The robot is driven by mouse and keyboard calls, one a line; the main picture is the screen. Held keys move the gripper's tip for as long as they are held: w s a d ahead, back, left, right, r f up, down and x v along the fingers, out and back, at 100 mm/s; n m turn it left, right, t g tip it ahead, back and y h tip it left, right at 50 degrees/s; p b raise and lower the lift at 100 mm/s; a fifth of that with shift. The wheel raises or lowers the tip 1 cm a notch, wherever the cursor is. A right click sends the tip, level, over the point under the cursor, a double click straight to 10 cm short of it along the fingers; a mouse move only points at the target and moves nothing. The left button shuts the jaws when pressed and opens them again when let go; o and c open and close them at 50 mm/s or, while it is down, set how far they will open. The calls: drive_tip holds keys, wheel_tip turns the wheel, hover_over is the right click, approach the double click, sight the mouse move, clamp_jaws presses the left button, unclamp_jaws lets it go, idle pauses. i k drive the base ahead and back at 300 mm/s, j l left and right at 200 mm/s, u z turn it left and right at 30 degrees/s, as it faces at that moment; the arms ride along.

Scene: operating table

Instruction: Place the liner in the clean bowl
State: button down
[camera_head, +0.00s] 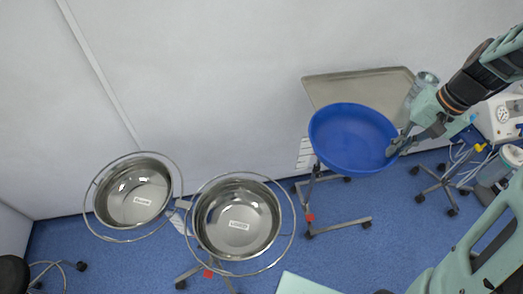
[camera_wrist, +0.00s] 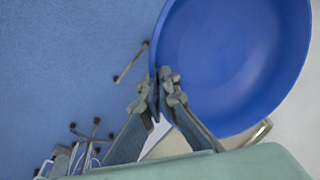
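The blue round liner (camera_head: 352,138) is in front of the tray stand in the head view, its open side showing. My gripper (camera_head: 397,146) is at its right rim. In the wrist view the fingers (camera_wrist: 163,86) close on the rim of the liner (camera_wrist: 235,55). Two steel bowls sit in ring stands to the left: a left bowl (camera_head: 139,180) and a middle bowl (camera_head: 237,203). Each has a white label inside, too small to read surely, so I cannot tell which is the clean one. Both bowls look empty.
A metal tray (camera_head: 390,84) on a wheeled stand is behind the liner, with a clear glass jar (camera_head: 424,82) at its right end. Medical equipment (camera_head: 502,115) stands at the right. A pale wall (camera_head: 220,70) runs behind the bowls.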

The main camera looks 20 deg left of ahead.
sight(142, 199)
drive_tip(key=k+u, duration=0.1)
drive_tip(key=k, duration=0.45)
drive_tip(key=k+j+u, duration=0.15)
drive_tip(key=k+j, duration=0.25)
drive_tip(key=j, duration=0.15)
drive_tip(key=j+u, duration=0.2)
drive_tip(key=j, duration=1.1)
drive_tip(key=i+j, duration=0.1)
drive_tip(key=j, duration=0.2)
drive_tip(key=i+j, duration=0.15)
drive_tip(key=j, duration=0.15)
drive_tip(key=i+j+u, duration=0.1)
drive_tip(key=j, duration=0.25)
